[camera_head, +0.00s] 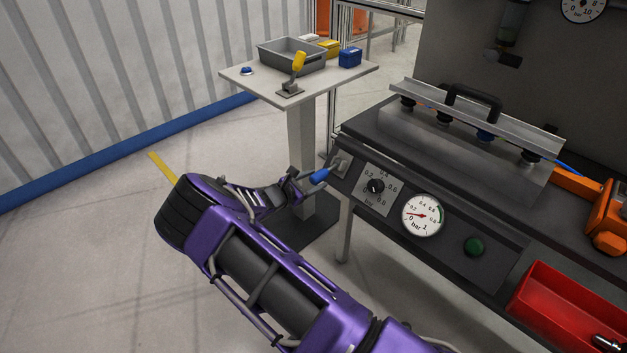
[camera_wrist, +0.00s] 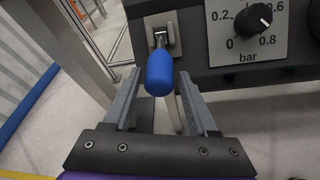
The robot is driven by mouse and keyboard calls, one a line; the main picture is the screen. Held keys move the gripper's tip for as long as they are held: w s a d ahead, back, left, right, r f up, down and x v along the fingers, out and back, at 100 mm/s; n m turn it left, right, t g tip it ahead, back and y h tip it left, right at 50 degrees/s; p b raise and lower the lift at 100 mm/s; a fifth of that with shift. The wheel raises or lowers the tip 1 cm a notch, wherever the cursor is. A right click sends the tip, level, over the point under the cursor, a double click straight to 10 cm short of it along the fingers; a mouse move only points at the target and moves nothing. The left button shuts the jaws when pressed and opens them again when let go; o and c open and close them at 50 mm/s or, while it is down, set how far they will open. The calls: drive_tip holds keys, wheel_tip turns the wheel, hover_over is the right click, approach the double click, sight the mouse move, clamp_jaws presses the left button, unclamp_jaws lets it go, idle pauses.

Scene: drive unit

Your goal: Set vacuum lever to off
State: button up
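The vacuum lever (camera_head: 322,175) has a blue handle and sits on a small metal plate at the left end of the dark front panel. In the wrist view its blue handle (camera_wrist: 160,74) points toward me, between the two fingers. My gripper (camera_head: 297,181) is at the lever, coming from the left. In the wrist view my gripper (camera_wrist: 160,95) is open, with a finger on each side of the handle and visible gaps. No touch shows. The lever's base (camera_wrist: 162,32) is in sight above the fingertips.
A pressure dial (camera_head: 376,186) and a round gauge (camera_head: 423,215) sit right of the lever, then a green button (camera_head: 474,246). A red bin (camera_head: 566,308) stands at the lower right. A side table (camera_head: 355,74) with a yellow-handled lever (camera_head: 298,62) stands behind. Floor at left is clear.

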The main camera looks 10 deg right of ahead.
drive_tip(key=shift+o, duration=0.6)
drive_tip(key=shift+r, duration=0.1)
drive_tip(key=shift+s+a, duration=0.15)
drive_tip(key=shift+a, duration=0.1)
drive_tip(key=p+v, duration=0.2)
drive_tip(key=v, duration=1.5)
drive_tip(key=shift+d+r, duration=0.1)
